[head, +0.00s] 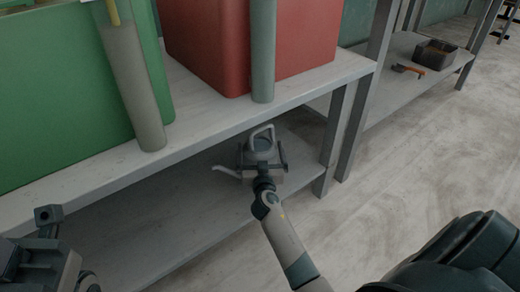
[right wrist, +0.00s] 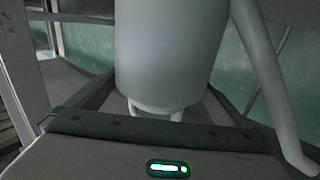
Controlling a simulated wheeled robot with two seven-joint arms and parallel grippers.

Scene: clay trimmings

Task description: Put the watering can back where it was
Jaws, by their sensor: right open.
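The grey watering can (head: 262,143) stands upright on the lower shelf (head: 190,205), under the upper shelf's front edge, with its handle up and its spout to the left. It fills the middle of the right wrist view (right wrist: 170,55), its spout at the right. My right gripper (head: 262,164) is open at the can, with its fingers low on either side of the body. Whether they touch it I cannot tell. Part of my left gripper (head: 38,262) shows at the lower left; its jaws cannot be made out.
The upper shelf (head: 120,160) holds a green container (head: 60,90) and a red container (head: 205,50). Shelf legs (head: 333,140) stand right of the can. The floor at right is clear.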

